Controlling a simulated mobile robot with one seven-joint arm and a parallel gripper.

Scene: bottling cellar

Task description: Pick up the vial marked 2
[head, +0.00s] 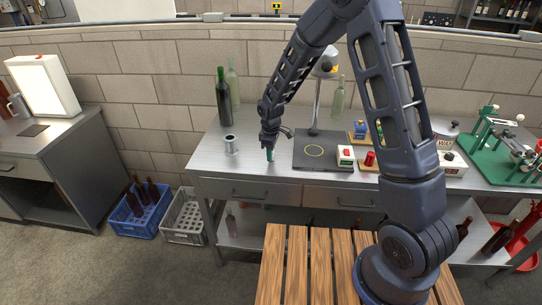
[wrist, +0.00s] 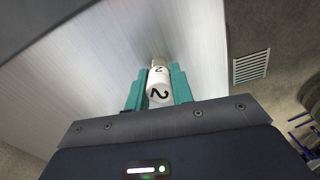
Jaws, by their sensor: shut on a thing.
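The vial marked 2 (wrist: 158,88) is a small white cylinder with a black 2 on its side and another 2 on its far part. In the wrist view it sits between the two green fingers of my gripper (wrist: 158,82), which are shut on it. In the head view my gripper (head: 270,155) points down at the front part of the steel bench (head: 222,170), left of the dark mat. The vial is too small or hidden to make out there. I cannot tell whether it touches the bench top.
A metal cup (head: 231,145) stands left of my gripper. Green bottles (head: 223,100) stand behind. A green-based device (head: 500,160) stands far right.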

